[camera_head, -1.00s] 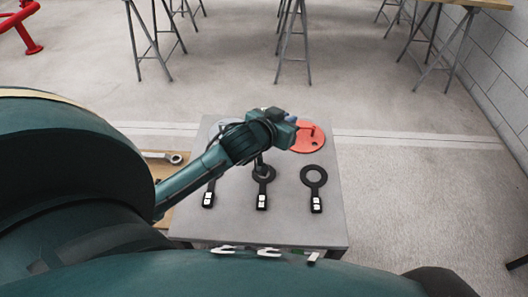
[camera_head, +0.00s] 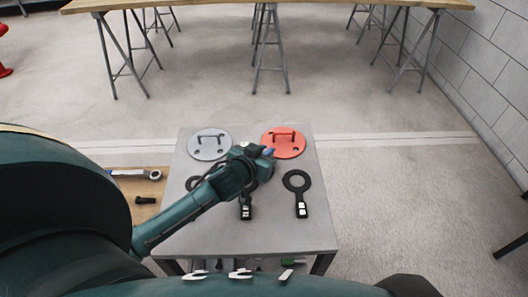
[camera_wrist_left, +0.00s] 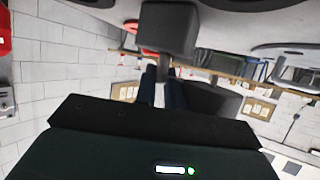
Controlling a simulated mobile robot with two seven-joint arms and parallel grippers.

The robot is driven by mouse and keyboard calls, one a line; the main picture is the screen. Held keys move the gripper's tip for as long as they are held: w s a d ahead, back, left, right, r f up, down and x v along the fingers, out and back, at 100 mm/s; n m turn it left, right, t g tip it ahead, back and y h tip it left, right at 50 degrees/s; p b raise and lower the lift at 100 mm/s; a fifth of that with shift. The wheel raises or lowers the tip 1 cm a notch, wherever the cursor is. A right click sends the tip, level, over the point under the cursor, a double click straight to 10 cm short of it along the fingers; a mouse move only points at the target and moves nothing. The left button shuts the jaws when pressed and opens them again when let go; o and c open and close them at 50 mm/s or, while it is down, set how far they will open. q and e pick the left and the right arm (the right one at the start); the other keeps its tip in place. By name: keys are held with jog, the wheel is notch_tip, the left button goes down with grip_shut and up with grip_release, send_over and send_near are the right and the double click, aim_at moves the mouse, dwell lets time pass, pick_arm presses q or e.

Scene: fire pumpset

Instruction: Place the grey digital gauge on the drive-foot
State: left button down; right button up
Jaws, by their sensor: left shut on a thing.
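My left gripper (camera_head: 266,152) is above the far part of the grey table, close to the red disc. In the left wrist view it (camera_wrist_left: 163,92) is shut on a dark grey block with a short stem (camera_wrist_left: 168,28), which looks like the grey digital gauge; no display face shows on it. In the head view the held thing is mostly hidden by the wrist. I cannot tell which thing is the drive-foot. My right gripper is not in view.
A grey disc (camera_head: 209,145) and a red disc (camera_head: 290,145), each with a handle, lie on the table (camera_head: 320,215). Black ring-ended tools (camera_head: 297,183) lie nearer me, some partly behind my arm. A wooden board (camera_head: 150,186) with a wrench is at left. Trestle tables stand behind.

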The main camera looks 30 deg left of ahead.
pick_arm(q)
jog(key=shift+r, duration=0.15)
jog(key=c, duration=1.8)
grip_release()
jog(key=shift+f, duration=0.25)
jog(key=shift+c, duration=0.2)
jog(key=o, duration=0.4)
jog(key=shift+c, duration=0.2)
